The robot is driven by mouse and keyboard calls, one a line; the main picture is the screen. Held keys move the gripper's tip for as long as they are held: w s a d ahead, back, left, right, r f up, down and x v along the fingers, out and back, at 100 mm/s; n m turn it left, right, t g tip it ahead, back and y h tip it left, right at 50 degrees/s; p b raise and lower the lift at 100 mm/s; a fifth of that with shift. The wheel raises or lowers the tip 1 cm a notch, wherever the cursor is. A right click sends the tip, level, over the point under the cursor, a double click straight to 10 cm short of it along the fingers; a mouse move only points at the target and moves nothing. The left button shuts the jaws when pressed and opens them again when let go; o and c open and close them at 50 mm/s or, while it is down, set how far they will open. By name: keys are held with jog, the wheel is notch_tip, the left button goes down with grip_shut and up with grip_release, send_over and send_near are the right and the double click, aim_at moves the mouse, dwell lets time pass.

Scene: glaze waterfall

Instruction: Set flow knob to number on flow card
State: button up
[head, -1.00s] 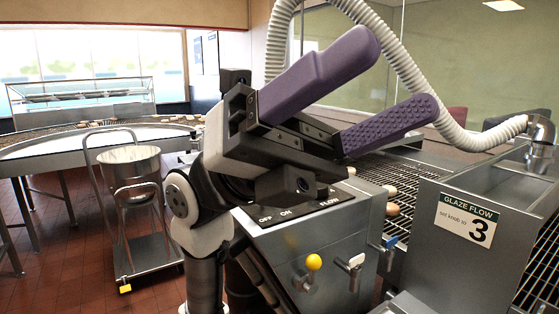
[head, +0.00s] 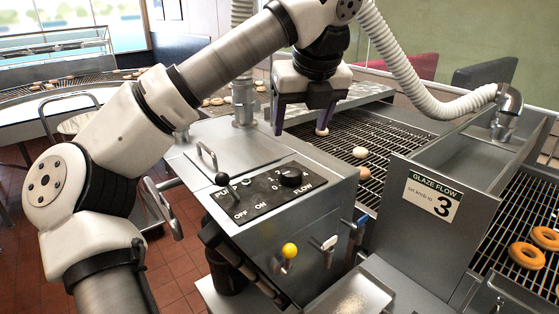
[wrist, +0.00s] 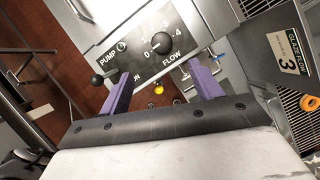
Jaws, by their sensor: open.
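The black round flow knob (head: 291,177) sits on the dark control panel (head: 262,196), above the word FLOW. In the wrist view the knob (wrist: 161,42) stands inside a number scale; 0, 1 and 4 can be read, and its pointer setting is too small to tell. The flow card (head: 433,197) reads "GLAZE FLOW set knob to 3"; it also shows in the wrist view (wrist: 287,55). My gripper (head: 299,130), with purple fingers, is open and empty above and behind the panel. In the wrist view the knob lies beyond the fingers, roughly between them, untouched.
A black-balled pump lever (head: 222,180) stands beside the knob on the panel. A yellow-knobbed lever (head: 289,251), a white-handled valve (head: 329,244) and a blue valve (head: 359,223) are on the front. A metal handle (head: 207,157) rises from the cabinet top. A ribbed hose (head: 405,92) arcs above.

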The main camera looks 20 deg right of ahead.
aim_at(291, 171)
jog(key=p+x, duration=0.1)
jog(key=x, duration=0.5)
jog(key=p+x, duration=0.2)
jog(key=x, duration=0.5)
jog(key=shift+d+f+p, duration=0.2)
jog(key=shift+f+p, duration=0.1)
jog(key=c, duration=1)
